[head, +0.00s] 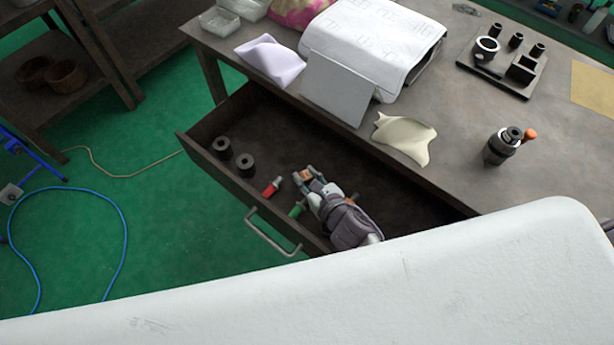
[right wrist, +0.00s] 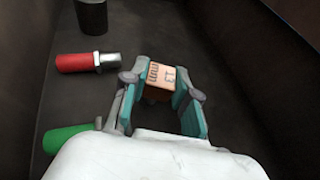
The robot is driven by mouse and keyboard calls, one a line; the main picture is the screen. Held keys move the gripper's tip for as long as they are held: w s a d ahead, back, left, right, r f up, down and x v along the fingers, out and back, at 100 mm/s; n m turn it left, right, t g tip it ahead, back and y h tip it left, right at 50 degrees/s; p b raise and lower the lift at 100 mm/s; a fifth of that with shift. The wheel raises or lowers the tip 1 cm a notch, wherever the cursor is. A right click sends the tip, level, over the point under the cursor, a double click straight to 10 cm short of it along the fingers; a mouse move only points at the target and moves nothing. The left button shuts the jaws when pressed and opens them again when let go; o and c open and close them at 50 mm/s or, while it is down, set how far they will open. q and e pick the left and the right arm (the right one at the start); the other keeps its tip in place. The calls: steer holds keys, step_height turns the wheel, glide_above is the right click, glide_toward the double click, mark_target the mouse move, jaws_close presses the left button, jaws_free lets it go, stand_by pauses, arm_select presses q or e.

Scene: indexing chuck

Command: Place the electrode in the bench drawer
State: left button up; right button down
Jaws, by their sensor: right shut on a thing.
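The electrode, a small copper-coloured block with dark lettering, shows in the right wrist view (right wrist: 160,75) and in the head view (head: 306,175). My right gripper (head: 309,178) is shut on it, with a teal-padded finger on each side in the right wrist view (right wrist: 163,90). The gripper and block are inside the open bench drawer (head: 285,135). I cannot tell whether the block touches the drawer floor. My left gripper is not in view.
In the drawer are a red-handled piece (head: 272,187), a green-handled piece (head: 297,209) and two dark cylinders (head: 222,147) (head: 245,164). The drawer floor behind the gripper is clear. The bench top (head: 450,110) holds a cloth (head: 405,138), papers and a fixture plate (head: 500,75).

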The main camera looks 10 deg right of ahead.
steer(key=shift+f, duration=0.1)
steer(key=c, duration=0.9)
jaws_free()
steer(key=shift+r, duration=0.2)
steer(key=v, duration=1)
steer(key=shift+s+d+b, duration=0.1)
steer(key=shift+s+b, duration=0.2)
steer(key=shift+s, duration=0.05)
steer(key=shift+s+d+r, duration=0.15)
steer(key=shift+s+r, duration=0.2)
steer(key=shift+s, duration=0.2)
